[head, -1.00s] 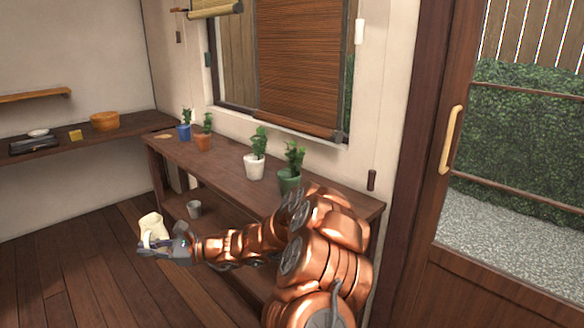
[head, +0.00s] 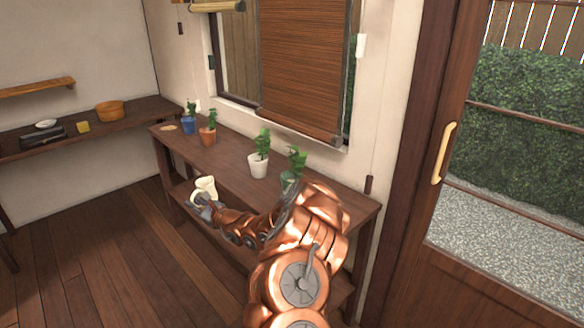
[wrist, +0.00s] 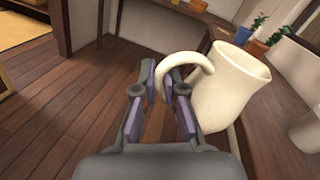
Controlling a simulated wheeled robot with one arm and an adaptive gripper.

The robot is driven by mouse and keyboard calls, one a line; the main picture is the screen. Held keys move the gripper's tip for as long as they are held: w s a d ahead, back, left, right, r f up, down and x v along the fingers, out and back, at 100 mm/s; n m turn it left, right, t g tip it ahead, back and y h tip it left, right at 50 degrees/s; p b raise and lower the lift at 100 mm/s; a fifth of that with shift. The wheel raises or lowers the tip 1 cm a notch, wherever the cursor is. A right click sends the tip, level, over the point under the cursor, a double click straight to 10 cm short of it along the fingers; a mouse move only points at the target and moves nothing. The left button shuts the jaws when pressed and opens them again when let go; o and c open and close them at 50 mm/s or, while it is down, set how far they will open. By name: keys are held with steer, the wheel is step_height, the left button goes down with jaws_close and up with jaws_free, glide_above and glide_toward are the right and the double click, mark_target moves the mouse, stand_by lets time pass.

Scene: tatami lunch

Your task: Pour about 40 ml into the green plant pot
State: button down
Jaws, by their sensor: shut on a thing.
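My gripper (head: 201,203) is shut on the handle of a cream jug (head: 207,188), in front of the wooden table's near edge in the head view. In the wrist view my gripper (wrist: 168,78) closes on the curved handle, and the cream jug (wrist: 232,92) hangs to the right of the fingers, slightly tilted. What is inside the jug cannot be seen. The green plant pot (head: 290,181) stands on the table towards its right end, holding a leafy plant. My own arm partly hides the pot. The jug is left of the green pot and apart from it.
A white pot (head: 258,169), a terracotta pot (head: 208,139) and a blue pot (head: 188,127) stand on the table (head: 228,160). Open wooden floor (head: 110,260) lies left of my arm.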

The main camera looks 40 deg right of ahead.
mark_target(215, 194)
steer(key=d+m+h+p, duration=0.1)
steer(key=d+h+p, duration=0.1)
steer(key=d, duration=0.2)
steer(key=d+m+h+p, duration=0.2)
steer(key=d+h+p, duration=0.1)
steer(key=d, duration=0.1)
steer(key=shift+s+p, duration=0.1)
steer(key=shift+p, duration=0.2)
steer(key=shift+s+d+f+m+g+h+p, duration=0.25)
steer(key=shift+s+d+m+h+p, duration=0.75)
steer(key=shift+d, duration=0.85)
steer(key=shift+s+d+f+m+g+h+p, duration=0.25)
steer(key=shift+s+d+m+h+p, duration=0.35)
steer(key=shift+d+h+p, duration=1)
steer(key=shift+s+d+f+m+g+h+p, duration=0.25)
steer(key=shift+s+d+m+h+p, duration=0.6)
steer(key=shift+d, duration=1.25)
steer(key=shift+s+n, duration=0.2)
steer(key=shift+n, duration=0.05)
steer(key=s+d+r+m+y+b, duration=0.1)
steer(key=d+r+m+b, duration=0.1)
steer(key=r, duration=0.4)
steer(key=s+d+r+m+y+b, duration=0.1)
steer(key=d+r+m+b, duration=0.2)
steer(key=d+r+m, duration=0.2)
steer(key=shift+r+m+g+b, duration=0.3)
steer(key=shift+r+m+g, duration=0.05)
steer(key=shift+r+m, duration=0.65)
steer(key=shift+s, duration=0.1)
